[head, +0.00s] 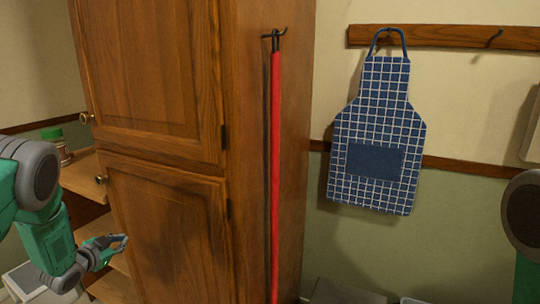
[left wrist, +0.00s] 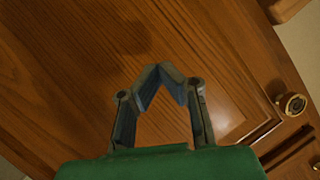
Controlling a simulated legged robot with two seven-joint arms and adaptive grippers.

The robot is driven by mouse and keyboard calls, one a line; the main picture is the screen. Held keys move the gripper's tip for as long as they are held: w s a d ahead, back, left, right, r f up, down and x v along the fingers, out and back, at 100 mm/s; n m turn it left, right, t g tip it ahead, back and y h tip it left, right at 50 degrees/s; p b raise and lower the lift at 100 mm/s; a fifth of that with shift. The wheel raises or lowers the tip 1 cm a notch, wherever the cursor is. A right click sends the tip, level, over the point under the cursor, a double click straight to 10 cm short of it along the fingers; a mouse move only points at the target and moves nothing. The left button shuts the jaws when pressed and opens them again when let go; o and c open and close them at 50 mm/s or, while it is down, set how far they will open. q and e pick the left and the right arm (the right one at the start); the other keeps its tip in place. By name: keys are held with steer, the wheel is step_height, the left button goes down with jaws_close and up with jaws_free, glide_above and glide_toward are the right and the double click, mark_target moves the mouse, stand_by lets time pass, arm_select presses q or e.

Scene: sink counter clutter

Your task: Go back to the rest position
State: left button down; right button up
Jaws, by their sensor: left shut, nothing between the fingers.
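My left gripper (head: 118,242) is at the lower left of the head view, in front of the wooden shelves and beside the tall cabinet's lower door. In the left wrist view my left gripper (left wrist: 165,70) has its fingertips together, with nothing between them. Wood panelling of the cabinet (left wrist: 60,60) fills the background behind the fingers. My right gripper is not in view; only a dark and green part of my right arm shows at the right edge of the head view.
The tall wooden cabinet (head: 160,80) has both doors shut. A red pole (head: 275,170) hangs on a hook on its side. A checked blue apron (head: 380,130) hangs from a wall rail (head: 450,37). A green-lidded jar (head: 55,145) stands on a shelf. A round knob (left wrist: 291,104) is near the left gripper.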

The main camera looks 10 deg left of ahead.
arm_select(q)
steer(key=s+d+f+n+g, duration=0.4)
steer(key=s+d+f+g, duration=0.2)
steer(key=s+d+f, duration=0.9)
steer(key=s+d+g, duration=0.4)
steer(key=s+d, duration=0.2)
steer(key=s, duration=0.8)
steer(key=s+d+r+n+g, duration=0.1)
steer(key=s+d+g, duration=0.2)
steer(key=s+d, duration=0.4)
steer(key=s, duration=0.6)
steer(key=shift+s+n+g+h, duration=0.3)
steer(key=shift+s+g, duration=0.1)
